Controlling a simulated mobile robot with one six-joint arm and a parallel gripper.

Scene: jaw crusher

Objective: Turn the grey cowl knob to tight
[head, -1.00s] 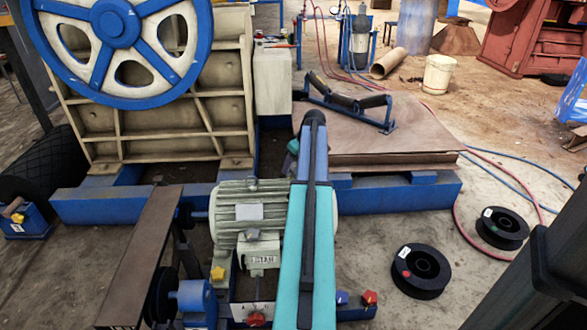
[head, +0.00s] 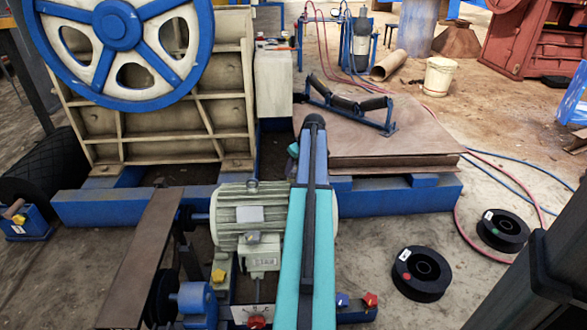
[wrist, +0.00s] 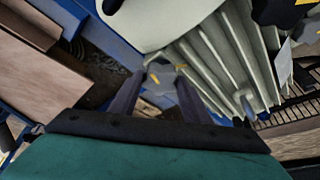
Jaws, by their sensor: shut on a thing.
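The grey cowl knob (wrist: 165,70), with yellow marks on it, shows in the wrist view beside the pale, rounded cowl of the ribbed motor (wrist: 225,60). My gripper (wrist: 162,80) reaches up to it with two dark fingers, one on each side, and is shut on it. The mark that tells the knob's setting is too small to read. In the head view, the pale green motor (head: 240,215) stands left of my teal arm. The knob and my gripper's fingertips are hidden there by my arm.
Left of the motor are a brown plank-like guard (head: 145,260) and the cream crusher with a blue-rimmed flywheel (head: 120,95). Yellow (head: 218,276), red (head: 256,322) and blue (head: 342,299) knobs sit near the motor's base. Black rings (head: 421,273) lie on open floor at right.

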